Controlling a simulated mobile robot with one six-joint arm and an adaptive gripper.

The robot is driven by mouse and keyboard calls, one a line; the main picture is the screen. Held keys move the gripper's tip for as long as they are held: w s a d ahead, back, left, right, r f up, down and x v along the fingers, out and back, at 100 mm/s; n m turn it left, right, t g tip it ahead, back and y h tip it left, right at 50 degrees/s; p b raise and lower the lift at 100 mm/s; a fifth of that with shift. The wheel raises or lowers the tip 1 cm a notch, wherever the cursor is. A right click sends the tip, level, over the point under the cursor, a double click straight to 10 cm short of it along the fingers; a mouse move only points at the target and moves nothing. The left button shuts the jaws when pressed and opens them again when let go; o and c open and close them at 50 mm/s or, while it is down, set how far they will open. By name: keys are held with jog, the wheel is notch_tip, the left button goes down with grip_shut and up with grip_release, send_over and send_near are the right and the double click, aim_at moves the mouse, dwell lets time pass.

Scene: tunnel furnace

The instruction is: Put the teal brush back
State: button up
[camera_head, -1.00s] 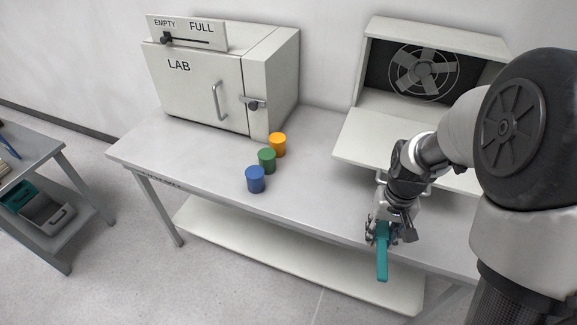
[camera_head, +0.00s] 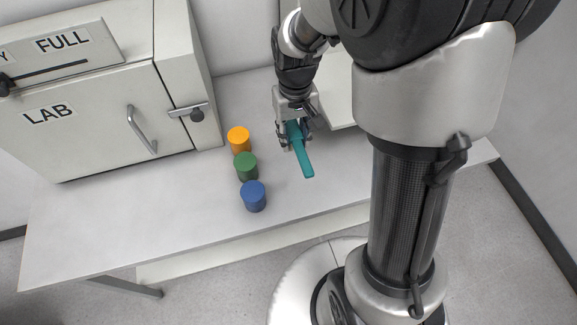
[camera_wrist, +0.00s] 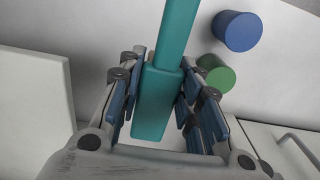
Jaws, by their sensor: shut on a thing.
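The teal brush (camera_head: 304,160) is in my gripper (camera_head: 294,140), which is shut on its thick end. The narrower end sticks out down and to the right in the head view. In the wrist view the teal brush (camera_wrist: 168,70) runs from between the fingers of my gripper (camera_wrist: 158,95) up to the top edge. The brush is held to the right of the coloured cylinders and appears to be above the table (camera_head: 120,225). Its bristles are not visible.
An orange cylinder (camera_head: 239,139), a green cylinder (camera_head: 246,167) and a blue cylinder (camera_head: 253,197) stand in a row on the table. A closed LAB cabinet (camera_head: 90,120) with a handle and latch stands at the left. The table front is clear.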

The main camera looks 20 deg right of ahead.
jog(key=b, duration=0.3)
send_over(294, 177)
notch_tip(294, 177, down, 12)
jog(key=shift+r, duration=0.2)
jog(key=shift+w+f+b, duration=0.1)
jog(key=shift+f+b, duration=0.65)
jog(key=shift+f, duration=1.5)
jog(key=shift+f, duration=0.1)
jog(key=o, duration=0.7)
jog(key=shift+f, duration=0.1)
jog(key=shift+c, duration=0.2)
jog(key=o, duration=0.4)
jog(key=shift+o, duration=0.2)
